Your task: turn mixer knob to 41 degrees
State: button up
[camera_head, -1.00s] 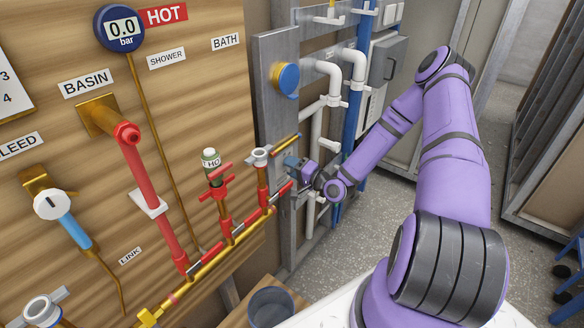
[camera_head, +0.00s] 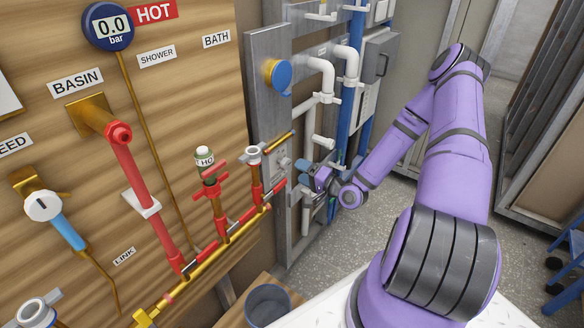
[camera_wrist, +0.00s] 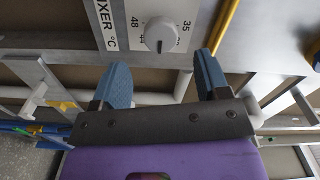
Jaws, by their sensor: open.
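The mixer knob (camera_wrist: 160,35) is a round white dial with a dark mark on its lower part. It sits on a white plate lettered "MIXER °C", with 48, 44 and 35 readable around it; its exact setting is unclear. My gripper (camera_wrist: 163,66) is open and empty. Its two blue fingers stand apart, one on each side of the knob in the picture, with the knob beyond the fingertips and no contact visible. In the head view my gripper (camera_head: 309,172) is just right of the metal panel, where the knob shows only as a small grey shape (camera_head: 284,163).
A brass pipe (camera_wrist: 226,30) runs right of the knob. In the head view, red valves (camera_head: 212,190) stand left of the panel (camera_head: 262,95), and white and blue pipes (camera_head: 323,82) rise behind my gripper. A grey bucket (camera_head: 267,305) stands below.

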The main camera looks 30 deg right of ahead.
jog(key=shift+v, duration=1.95)
jog(key=shift+w, duration=0.1)
notch_tip(320, 180, up, 25)
jog(key=n+g+h, duration=0.8)
jog(key=n+g, duration=0.1)
jog(key=g, duration=0.1)
jog(key=s+a+r, duration=0.4)
jog(key=s+r, duration=0.1)
jog(key=s, duration=0.3)
jog(key=s+a+r+n+g, duration=0.1)
jog(key=s+a+r, duration=0.3)
jog(key=s+r, duration=0.2)
jog(key=s+a+r+y, duration=0.1)
jog(key=s+a+r, duration=0.4)
jog(key=s, duration=0.5)
jog(key=shift+s+r+n, duration=0.3)
jog(key=shift+s+r, duration=0.05)
jog(key=shift+s, duration=0.05)
